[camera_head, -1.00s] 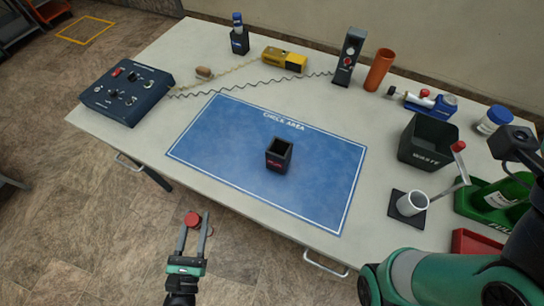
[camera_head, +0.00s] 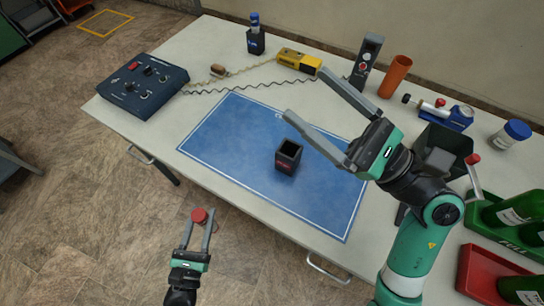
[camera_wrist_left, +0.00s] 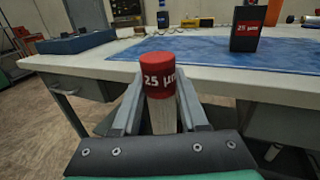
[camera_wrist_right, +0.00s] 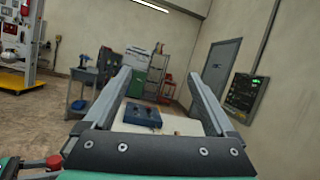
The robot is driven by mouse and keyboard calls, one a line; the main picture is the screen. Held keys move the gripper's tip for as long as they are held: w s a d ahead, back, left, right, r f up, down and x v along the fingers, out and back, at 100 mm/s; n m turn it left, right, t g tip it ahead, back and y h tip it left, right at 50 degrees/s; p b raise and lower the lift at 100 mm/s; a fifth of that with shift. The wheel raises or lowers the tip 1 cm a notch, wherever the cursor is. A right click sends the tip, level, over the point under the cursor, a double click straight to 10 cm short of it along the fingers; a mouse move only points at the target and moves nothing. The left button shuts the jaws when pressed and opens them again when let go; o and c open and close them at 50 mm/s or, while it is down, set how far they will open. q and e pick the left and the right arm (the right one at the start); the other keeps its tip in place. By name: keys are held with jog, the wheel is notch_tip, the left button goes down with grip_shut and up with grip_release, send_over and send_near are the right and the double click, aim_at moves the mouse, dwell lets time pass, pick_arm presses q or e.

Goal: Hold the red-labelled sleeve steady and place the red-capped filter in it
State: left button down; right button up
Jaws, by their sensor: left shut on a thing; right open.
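The red-labelled sleeve (camera_head: 288,157) is a small black open-topped holder standing upright on the blue mat; it also shows in the left wrist view (camera_wrist_left: 246,28). The red-capped filter (camera_wrist_left: 159,78) reads "25 µm" on its cap. My left gripper (camera_head: 199,224) is shut on this filter, with the cap (camera_head: 199,215) showing above the fingertips. It is in front of the table's near edge, apart from the sleeve. My right gripper (camera_head: 305,98) is open and empty, raised above the mat's right part, its fingers pointing up and left. The sleeve shows between it and the left gripper.
A blue-labelled sleeve with a blue-capped filter (camera_head: 255,34) stands at the back. A control box (camera_head: 143,85), yellow device (camera_head: 299,60), orange tube (camera_head: 395,76) and waste bin (camera_head: 446,143) surround the blue mat (camera_head: 225,137). Green and red trays lie at right.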

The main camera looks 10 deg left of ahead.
notch_tip(320, 180, down, 15)
jog(key=w+d+m+g+h, duration=0.1)
jog(key=w+h, duration=0.2)
jog(key=h, duration=0.2)
jog(key=m+h, duration=0.3)
send_near(296, 166)
jog(key=shift+w+a+g, duration=0.3)
jog(key=shift+w+a, duration=0.25)
jog(key=shift+a, duration=0.25)
jog(key=shift+d, duration=0.15)
pick_arm(q)
notch_tip(296, 166, down, 6)
jog(key=b, duration=0.5)
jog(key=shift+r+b, duration=0.1)
jog(key=shift+b, duration=0.3)
pick_arm(e)
jog(key=x, duration=0.9)
jog(key=shift+w+a, duration=0.35)
jog(key=shift+a, duration=0.1)
